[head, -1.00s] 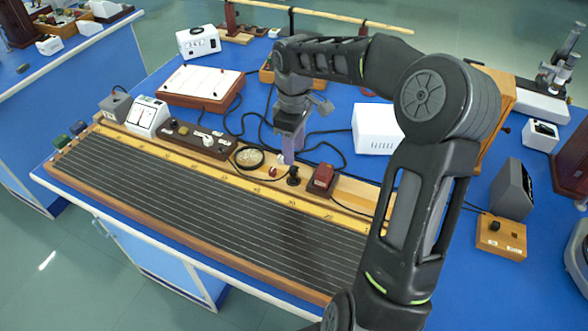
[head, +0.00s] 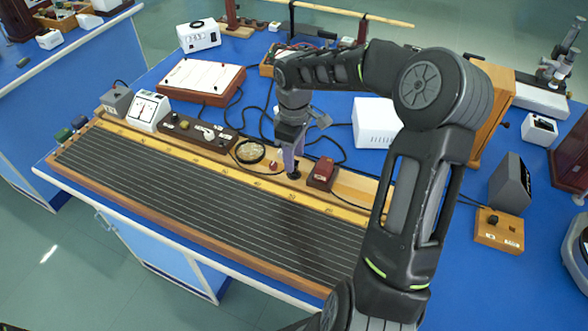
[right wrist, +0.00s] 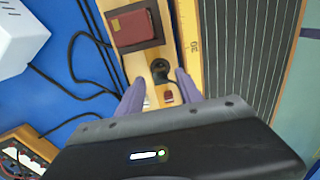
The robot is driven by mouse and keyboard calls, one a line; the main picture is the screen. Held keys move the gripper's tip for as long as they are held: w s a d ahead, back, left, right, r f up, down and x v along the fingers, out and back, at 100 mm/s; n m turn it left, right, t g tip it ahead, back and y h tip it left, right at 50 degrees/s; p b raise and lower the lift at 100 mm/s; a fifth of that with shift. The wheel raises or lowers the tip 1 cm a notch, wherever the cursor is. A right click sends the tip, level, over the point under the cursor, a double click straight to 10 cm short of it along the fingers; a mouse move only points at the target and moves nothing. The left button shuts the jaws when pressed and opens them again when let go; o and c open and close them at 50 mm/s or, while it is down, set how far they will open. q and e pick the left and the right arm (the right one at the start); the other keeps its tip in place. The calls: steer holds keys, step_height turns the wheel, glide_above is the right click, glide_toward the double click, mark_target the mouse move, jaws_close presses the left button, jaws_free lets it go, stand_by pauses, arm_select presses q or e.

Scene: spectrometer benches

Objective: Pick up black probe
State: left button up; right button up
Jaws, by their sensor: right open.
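The black probe (head: 294,173) is a small dark upright piece on the wooden strip along the back of the long wired board (head: 200,190), just left of a dark red block (head: 321,171). In the right wrist view the probe (right wrist: 160,70) has a round dark base. It shows just beyond the purple fingertips of my right gripper (right wrist: 160,82), roughly centred between them. In the head view my right gripper (head: 291,160) points down, open, right at the probe. Whether a finger touches it I cannot tell. My left gripper is not in view.
A magnifier-like ring (head: 249,151) lies left of the probe. The red block also shows in the right wrist view (right wrist: 134,27). A white box (head: 376,122) stands behind to the right. Black cables lie on the blue table behind the board.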

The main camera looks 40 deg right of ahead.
step_height(320, 180, down, 3)
steer(key=shift+f, duration=0.15)
steer(key=shift+c, duration=0.5)
jaws_close()
stand_by(0.5)
